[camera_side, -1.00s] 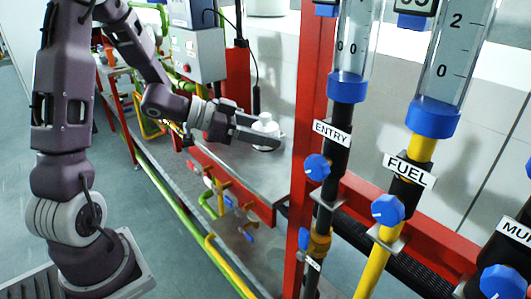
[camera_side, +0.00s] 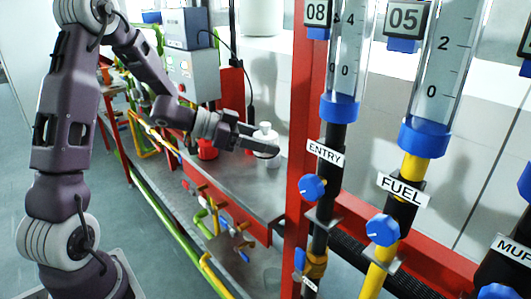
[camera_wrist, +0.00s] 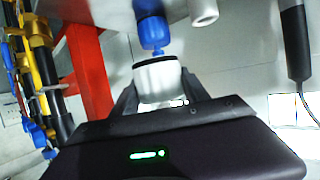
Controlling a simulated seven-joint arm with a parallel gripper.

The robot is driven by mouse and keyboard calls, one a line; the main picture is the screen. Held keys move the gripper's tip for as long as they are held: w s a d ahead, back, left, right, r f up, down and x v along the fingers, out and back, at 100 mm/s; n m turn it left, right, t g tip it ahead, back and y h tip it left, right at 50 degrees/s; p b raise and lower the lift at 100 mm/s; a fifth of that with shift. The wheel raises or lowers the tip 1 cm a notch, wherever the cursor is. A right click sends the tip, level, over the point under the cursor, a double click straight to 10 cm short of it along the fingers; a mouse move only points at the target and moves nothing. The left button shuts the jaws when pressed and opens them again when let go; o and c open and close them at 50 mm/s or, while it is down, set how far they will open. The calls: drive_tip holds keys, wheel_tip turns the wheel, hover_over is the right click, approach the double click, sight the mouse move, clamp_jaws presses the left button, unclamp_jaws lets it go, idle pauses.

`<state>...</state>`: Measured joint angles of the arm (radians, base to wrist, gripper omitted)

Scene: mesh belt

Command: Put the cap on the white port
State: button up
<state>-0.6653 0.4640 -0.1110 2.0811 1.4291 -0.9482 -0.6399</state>
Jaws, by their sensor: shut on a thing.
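My gripper (camera_side: 262,146) is shut on a white cap (camera_side: 265,133), held by its sides above the grey metal shelf. In the wrist view the cap (camera_wrist: 158,80) sits between the two dark fingers of my gripper (camera_wrist: 160,97). A whitish tube end (camera_wrist: 203,12), which may be the white port, shows at the top of the wrist view, beyond the cap and apart from it. A blue fitting (camera_wrist: 152,30) with a small tip is close in line with the cap; I cannot tell if they touch. I cannot pick out the white port in the side view.
The metal shelf (camera_side: 238,178) lies below. A red object (camera_side: 207,149) is on the shelf behind my wrist. A grey control box (camera_side: 193,75) stands at the back.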

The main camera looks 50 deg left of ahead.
drive_tip(key=w+a, duration=0.1)
drive_tip(key=w, duration=0.1)
drive_tip(key=w+a+f, duration=0.1)
drive_tip(key=w+a, duration=0.1)
drive_tip(key=w, duration=0.1)
drive_tip(key=w+a+f, duration=0.1)
drive_tip(key=w+a, duration=0.1)
drive_tip(key=shift+w+a+f, duration=0.2)
drive_tip(key=shift+w+a, duration=0.05)
drive_tip(key=shift+w, duration=0.15)
drive_tip(key=shift+w+f, duration=0.1)
drive_tip(key=shift+f, duration=2.7)
drive_tip(key=shift+f, duration=0.65)
drive_tip(key=o, duration=1.1)
drive_tip(key=shift+v, duration=5.6)
